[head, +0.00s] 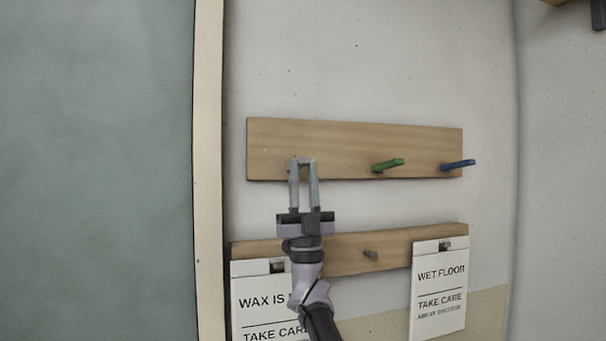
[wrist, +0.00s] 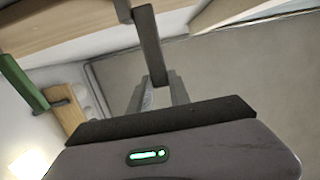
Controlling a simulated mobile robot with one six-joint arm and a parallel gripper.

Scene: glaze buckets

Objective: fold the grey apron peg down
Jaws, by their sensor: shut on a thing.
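The grey peg (head: 306,160) is on the upper wooden board, at the left of the row. It sticks out from the board, and my gripper's fingertips partly hide it in the head view. My gripper (head: 303,167) reaches up from below, with its fingertips at the peg, and is shut on it. In the wrist view the grey peg (wrist: 150,45) runs down from the board to between the two fingers. How far the peg is tilted is hard to tell.
A green peg (head: 388,165) and a blue peg (head: 458,165) stick out farther right on the upper board (head: 350,135). Below, a second board (head: 345,258) carries hanging signs, "WET FLOOR" (head: 438,290) and a wax sign (head: 262,300). A door frame (head: 208,170) stands at left.

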